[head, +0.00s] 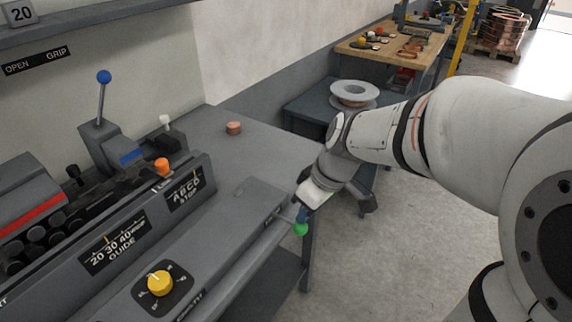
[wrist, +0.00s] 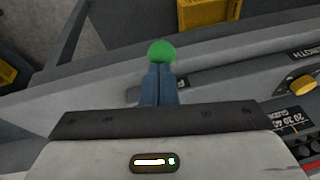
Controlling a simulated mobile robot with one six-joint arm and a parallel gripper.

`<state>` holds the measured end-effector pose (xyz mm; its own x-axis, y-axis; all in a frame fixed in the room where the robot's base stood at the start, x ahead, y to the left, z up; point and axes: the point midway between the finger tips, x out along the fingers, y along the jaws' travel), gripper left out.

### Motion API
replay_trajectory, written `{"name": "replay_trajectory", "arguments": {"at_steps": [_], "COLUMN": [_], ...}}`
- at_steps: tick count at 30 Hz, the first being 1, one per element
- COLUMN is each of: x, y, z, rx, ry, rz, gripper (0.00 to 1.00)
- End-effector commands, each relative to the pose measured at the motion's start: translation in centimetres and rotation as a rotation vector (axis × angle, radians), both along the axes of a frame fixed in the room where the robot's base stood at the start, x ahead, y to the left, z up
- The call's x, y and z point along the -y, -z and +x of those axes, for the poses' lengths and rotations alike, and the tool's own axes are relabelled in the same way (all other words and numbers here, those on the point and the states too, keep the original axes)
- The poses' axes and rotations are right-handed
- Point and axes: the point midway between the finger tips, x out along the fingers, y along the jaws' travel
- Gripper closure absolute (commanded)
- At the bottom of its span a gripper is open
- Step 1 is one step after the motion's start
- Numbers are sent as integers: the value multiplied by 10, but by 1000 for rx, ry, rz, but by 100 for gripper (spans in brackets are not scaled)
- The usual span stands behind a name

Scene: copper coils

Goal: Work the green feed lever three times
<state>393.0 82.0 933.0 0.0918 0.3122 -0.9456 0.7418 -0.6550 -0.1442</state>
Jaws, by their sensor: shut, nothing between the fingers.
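The green ball knob of the feed lever (head: 300,229) is at the front right edge of the grey machine bench in the head view. It also shows in the wrist view as a green ball (wrist: 161,52) just beyond my fingertips. My gripper (head: 302,214) is shut, with its blue fingers side by side and nothing between them. In the wrist view the fingertips (wrist: 160,70) are at the knob, touching it or very close; I cannot tell which. The lever's shaft is mostly hidden.
The bench carries a yellow dial (head: 160,283), an orange knob (head: 162,166), a blue-knobbed lever (head: 104,77) and a small copper coil (head: 234,128). A spool (head: 354,92) stands on a side table behind my arm. Grey floor (head: 420,250) is clear to the right.

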Motion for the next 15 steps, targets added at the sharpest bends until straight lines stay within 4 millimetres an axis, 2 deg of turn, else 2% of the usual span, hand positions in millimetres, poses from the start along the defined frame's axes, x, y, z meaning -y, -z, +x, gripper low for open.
{"name": "replay_trajectory", "arguments": {"at_steps": [3,15], "x": [-2,-5], "y": [11,19], "z": [-2,-6], "rx": [-2,-8], "ry": [-10,-23], "rz": [0,-2], "gripper": [100,100]}}
